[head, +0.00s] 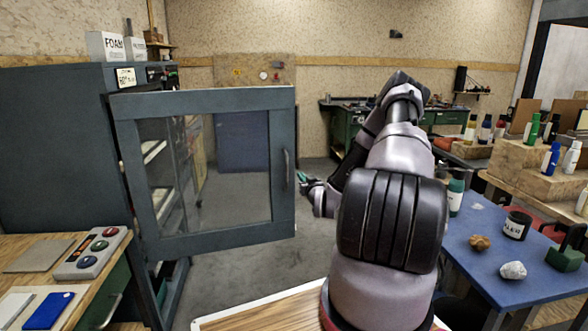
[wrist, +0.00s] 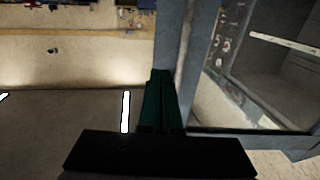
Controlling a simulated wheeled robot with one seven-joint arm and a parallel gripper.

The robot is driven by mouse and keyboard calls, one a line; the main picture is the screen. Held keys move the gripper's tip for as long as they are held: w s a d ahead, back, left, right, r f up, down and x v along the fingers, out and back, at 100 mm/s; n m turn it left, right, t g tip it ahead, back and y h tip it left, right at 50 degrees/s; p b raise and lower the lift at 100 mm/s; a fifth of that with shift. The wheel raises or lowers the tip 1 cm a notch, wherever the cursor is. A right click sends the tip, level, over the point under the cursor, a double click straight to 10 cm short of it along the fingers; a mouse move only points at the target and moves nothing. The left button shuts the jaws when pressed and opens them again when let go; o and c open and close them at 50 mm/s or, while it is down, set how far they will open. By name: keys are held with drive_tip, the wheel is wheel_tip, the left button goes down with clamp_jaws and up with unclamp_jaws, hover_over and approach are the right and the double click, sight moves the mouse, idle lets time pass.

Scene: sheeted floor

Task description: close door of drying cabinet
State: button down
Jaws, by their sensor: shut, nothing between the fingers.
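The drying cabinet (head: 55,135) is a dark blue-grey box at the left in the head view. Its door (head: 205,98), a grey frame around a clear pane, stands swung wide open towards the right. A vertical handle (head: 286,170) sits on the door's right side. My gripper (head: 303,178) is just right of the door's free edge in the head view. In the wrist view my gripper (wrist: 160,85) shows its dark green fingers together and empty, close beside the door frame (wrist: 200,50). I cannot tell whether they touch it.
A wooden bench with a button box (head: 92,254) stands at the lower left. A blue table (head: 510,275) with a jar (head: 516,226) and stones is at the right, near my arm. A green workbench (head: 340,122) stands at the back. Grey floor (head: 240,270) is open below the door.

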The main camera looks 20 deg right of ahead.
sight(292, 165)
drive_tip(key=w, duration=0.7)
drive_tip(key=w+d, duration=0.1)
drive_tip(key=w, duration=0.2)
drive_tip(key=shift+w, duration=0.15)
drive_tip(key=shift+w+d, duration=0.1)
